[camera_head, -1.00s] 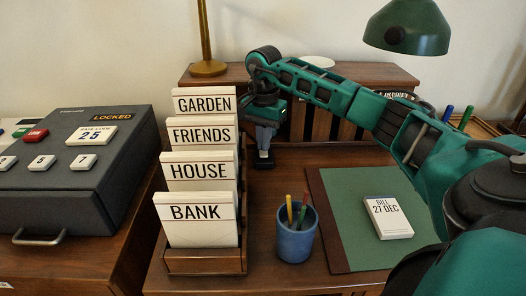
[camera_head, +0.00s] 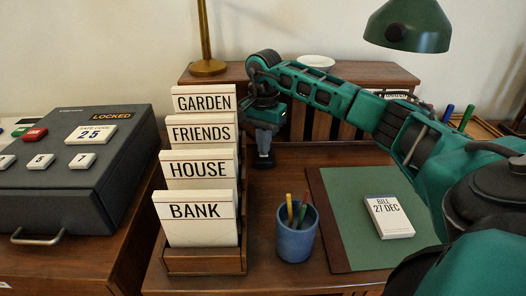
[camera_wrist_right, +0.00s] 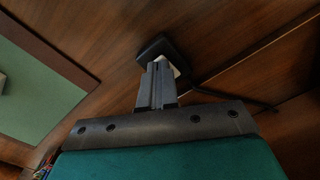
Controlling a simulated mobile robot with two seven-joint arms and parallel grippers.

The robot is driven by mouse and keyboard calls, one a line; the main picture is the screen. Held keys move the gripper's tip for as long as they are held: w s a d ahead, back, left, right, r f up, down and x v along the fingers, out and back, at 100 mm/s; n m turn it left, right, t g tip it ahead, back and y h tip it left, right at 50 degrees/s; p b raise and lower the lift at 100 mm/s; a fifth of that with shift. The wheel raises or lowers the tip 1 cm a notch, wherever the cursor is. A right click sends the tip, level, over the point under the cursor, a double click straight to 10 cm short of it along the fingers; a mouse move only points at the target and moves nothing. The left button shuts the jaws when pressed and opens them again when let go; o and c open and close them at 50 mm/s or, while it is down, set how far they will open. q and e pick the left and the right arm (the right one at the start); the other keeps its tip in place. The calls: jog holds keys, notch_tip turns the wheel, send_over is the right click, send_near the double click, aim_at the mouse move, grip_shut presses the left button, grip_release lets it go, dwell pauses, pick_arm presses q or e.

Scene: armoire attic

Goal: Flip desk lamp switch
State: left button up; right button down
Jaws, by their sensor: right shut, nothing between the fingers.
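The desk lamp's green shade (camera_head: 408,26) hangs at the top right of the head view. Its bulb side and stand are not clear. A small dark switch box (camera_wrist_right: 152,47) with a pale rocker (camera_wrist_right: 179,64) lies on the wood desk in the right wrist view. A dark cord runs from it to the right. My right gripper (camera_head: 264,152) points down at the switch, behind the card holder's right side. Its fingers (camera_wrist_right: 158,85) are shut with nothing between them. Their tips are over or against the rocker; contact is unclear. My left gripper is not in view.
A card holder (camera_head: 205,262) with labelled cards stands left of my right gripper. A blue pen cup (camera_head: 296,240) stands in front. A locked keypad box (camera_head: 70,195) is at left, a brass stem (camera_head: 206,40) behind.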

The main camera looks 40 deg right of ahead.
jog(key=shift+f, duration=0.55)
notch_tip(320, 180, up, 7)
jog(key=p, duration=0.6)
jog(key=shift+r, duration=0.1)
dwell(0.3)
dwell(0.4)
